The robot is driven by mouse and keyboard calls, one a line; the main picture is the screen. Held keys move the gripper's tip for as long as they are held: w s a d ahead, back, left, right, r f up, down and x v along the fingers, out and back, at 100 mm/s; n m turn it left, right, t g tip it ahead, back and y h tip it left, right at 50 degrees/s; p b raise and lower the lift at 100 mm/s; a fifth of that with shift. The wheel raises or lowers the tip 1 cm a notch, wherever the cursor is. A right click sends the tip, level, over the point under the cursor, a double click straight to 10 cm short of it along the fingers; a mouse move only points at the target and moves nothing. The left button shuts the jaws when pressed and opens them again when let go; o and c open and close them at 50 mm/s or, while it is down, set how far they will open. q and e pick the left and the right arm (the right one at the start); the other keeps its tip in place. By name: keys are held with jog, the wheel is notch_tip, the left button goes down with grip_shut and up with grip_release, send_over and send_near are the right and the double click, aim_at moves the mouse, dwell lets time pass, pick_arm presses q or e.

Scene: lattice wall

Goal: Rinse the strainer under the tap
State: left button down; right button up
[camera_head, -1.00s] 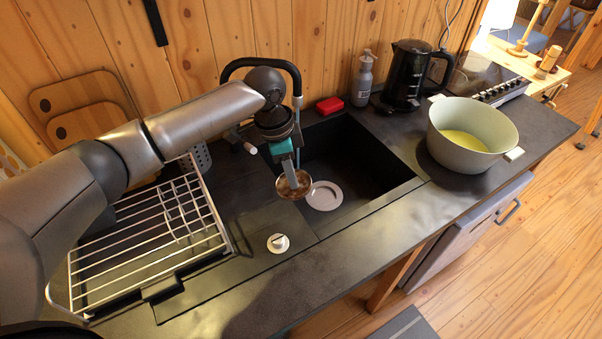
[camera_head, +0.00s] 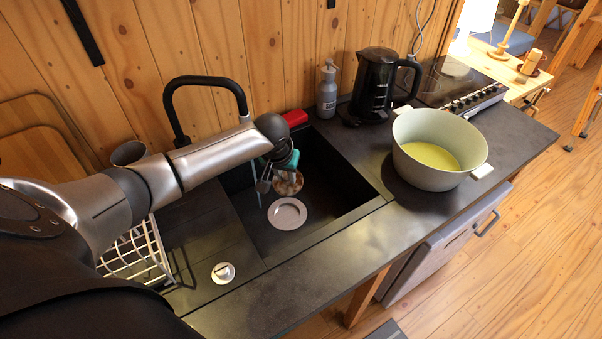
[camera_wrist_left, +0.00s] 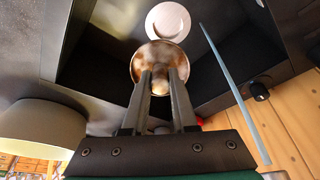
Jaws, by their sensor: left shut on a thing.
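The strainer (camera_head: 288,184), a small round brown-stained bowl, hangs inside the dark sink (camera_head: 335,195) above the pale round drain disc (camera_head: 287,213). My left gripper (camera_head: 287,168) is shut on it; its fingers hide part of the strainer. In the left wrist view the strainer (camera_wrist_left: 150,58) sits at the fingertips. The black tap (camera_head: 205,80) arches in from the wall side, its lower end partly behind my arm. A thin straight blue stream (camera_head: 257,190), seemingly water, falls left of the strainer, apart from it in both views' lines of sight.
A pale pot (camera_head: 425,165) with yellow-green contents stands right of the sink. A black kettle (camera_head: 375,85), a grey bottle (camera_head: 327,90) and a red block (camera_head: 294,117) stand along the wall. A wire rack (camera_head: 135,255) is at left. A white round knob (camera_head: 223,273) is on the front counter.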

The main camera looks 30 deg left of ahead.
pick_arm(q)
jog(key=shift+w+a+f+n, duration=0.1)
jog(key=shift+w+f+n, duration=0.15)
jog(key=shift+w+n, duration=0.1)
jog(key=shift+a+f+b, duration=0.35)
jog(key=shift+b, duration=0.3)
jog(key=w+a+f+b, duration=0.1)
jog(key=a+f+b, duration=0.3)
jog(key=a+b, duration=0.6)
jog(key=shift+a, duration=1.1)
jog(key=shift+w+f, duration=0.1)
